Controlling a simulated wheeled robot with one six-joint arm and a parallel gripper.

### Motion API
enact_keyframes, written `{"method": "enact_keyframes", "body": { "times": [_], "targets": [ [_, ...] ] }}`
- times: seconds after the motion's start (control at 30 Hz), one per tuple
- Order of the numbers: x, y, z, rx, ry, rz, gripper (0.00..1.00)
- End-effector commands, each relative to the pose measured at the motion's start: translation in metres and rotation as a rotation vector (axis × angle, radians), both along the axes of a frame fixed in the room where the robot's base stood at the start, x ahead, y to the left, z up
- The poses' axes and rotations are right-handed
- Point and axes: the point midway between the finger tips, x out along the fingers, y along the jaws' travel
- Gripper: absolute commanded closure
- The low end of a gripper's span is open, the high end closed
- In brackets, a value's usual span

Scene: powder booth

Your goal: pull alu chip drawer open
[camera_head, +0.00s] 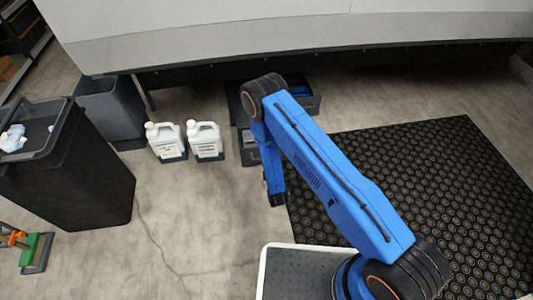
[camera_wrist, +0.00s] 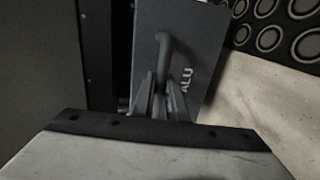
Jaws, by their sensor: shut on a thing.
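The alu chip drawer shows in the wrist view as a grey front (camera_wrist: 205,35) with the letters ALU, turned sideways. Its bar handle (camera_wrist: 164,45) stands out from the front. My gripper (camera_wrist: 162,88) is shut on this handle, one finger on each side. A dark gap runs along the left side of the front; how far the drawer stands out is unclear. In the head view my arm hides much of the drawer unit (camera_head: 247,150) under the machine, and my gripper (camera_head: 276,200) points down by it, its fingertips hard to make out.
Two white jugs (camera_head: 188,142) stand left of the drawer unit. A grey bin (camera_head: 112,108) and a black cart (camera_head: 75,180) are farther left. A black rubber mat (camera_head: 440,180) covers the floor at right. The machine body (camera_head: 280,30) overhangs above.

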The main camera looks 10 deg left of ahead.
Motion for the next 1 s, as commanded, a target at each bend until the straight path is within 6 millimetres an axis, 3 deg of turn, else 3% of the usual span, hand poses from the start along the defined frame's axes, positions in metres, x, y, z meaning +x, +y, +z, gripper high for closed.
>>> {"method": "enact_keyframes", "body": {
  "times": [0.43, 0.47, 0.53, 0.87, 1.0],
  "targets": [
    [-0.004, -0.001, -0.001, -0.001, 0.002, 0.0, 1.0],
    [-0.004, -0.001, -0.001, -0.001, 0.002, 0.0, 0.85],
    [-0.004, -0.001, -0.001, 0.0, 0.001, 0.0, 0.69],
    [-0.006, -0.002, 0.0, 0.0, 0.001, 0.0, 0.69],
    [-0.016, -0.004, 0.002, 0.0, 0.002, 0.001, 0.69]
  ]
}}
